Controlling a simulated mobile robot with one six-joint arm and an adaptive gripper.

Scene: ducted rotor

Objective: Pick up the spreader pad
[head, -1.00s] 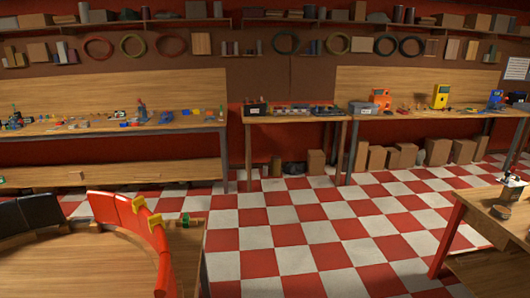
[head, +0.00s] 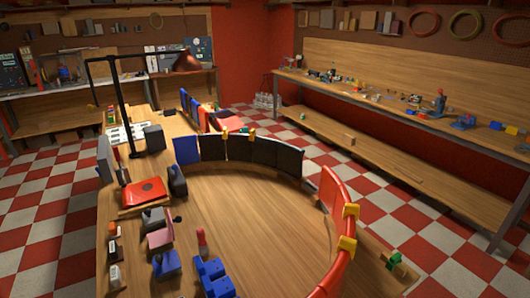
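My gripper is not in view. I cannot tell which thing, if any, is the spreader pad. On the wooden table (head: 255,225) a curved wall of black panels (head: 238,149) and red panels (head: 329,190) stands upright, with yellow clamps (head: 347,243) on its top edge. Small parts stand near the table's left side: a red block (head: 143,191) on a wooden base, a pinkish-red part (head: 160,238), a blue part (head: 166,264), a larger blue part (head: 212,278) and a small red piece (head: 201,237).
A black lamp stand (head: 122,100) rises from the table's far left. A green part (head: 396,259) sits at the right corner outside the wall. A long workbench (head: 400,112) runs along the right wall. The checkered floor (head: 440,240) between is clear.

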